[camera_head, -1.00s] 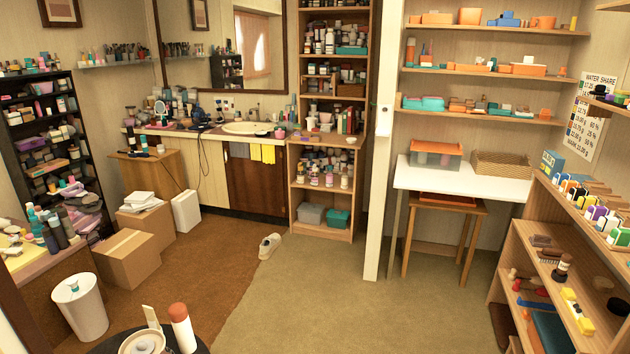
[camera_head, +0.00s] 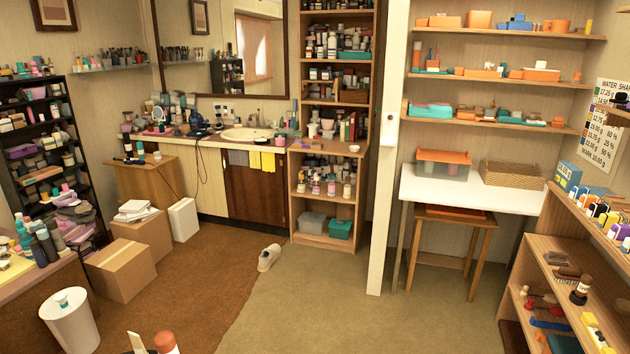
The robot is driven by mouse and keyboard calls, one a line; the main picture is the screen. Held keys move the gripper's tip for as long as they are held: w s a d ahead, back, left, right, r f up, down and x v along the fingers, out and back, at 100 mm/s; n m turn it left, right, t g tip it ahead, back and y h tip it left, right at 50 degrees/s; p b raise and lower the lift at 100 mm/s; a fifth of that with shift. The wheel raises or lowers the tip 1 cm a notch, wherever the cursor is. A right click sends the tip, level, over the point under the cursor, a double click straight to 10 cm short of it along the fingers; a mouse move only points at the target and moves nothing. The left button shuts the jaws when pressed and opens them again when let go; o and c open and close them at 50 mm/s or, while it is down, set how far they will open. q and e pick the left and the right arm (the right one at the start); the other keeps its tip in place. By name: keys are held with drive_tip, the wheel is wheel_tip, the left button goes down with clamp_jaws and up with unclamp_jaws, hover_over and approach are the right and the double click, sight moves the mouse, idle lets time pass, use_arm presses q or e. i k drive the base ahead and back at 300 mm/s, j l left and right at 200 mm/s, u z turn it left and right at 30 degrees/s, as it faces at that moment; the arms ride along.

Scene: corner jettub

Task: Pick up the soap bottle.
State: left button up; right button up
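I cannot tell which of the many bottles is the soap bottle. A bottle with an orange-brown cap (camera_head: 165,342) stands at the bottom edge, mostly cut off. Several dark and teal bottles (camera_head: 45,243) stand on the table at the left. Small bottles and jars (camera_head: 316,186) stand on a lower shelf of the tall wooden unit. More small items stand on the sink counter (camera_head: 205,141).
A white bin (camera_head: 70,325) and cardboard boxes (camera_head: 121,268) stand on the left. A shoe (camera_head: 268,257) lies on the floor. A white table (camera_head: 465,190) with a wooden stool (camera_head: 450,225) is at the back right. A wooden shelf (camera_head: 545,265) fills the right. The middle carpet (camera_head: 335,305) is clear.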

sight(316, 185)
drive_tip(key=i, duration=2.3)
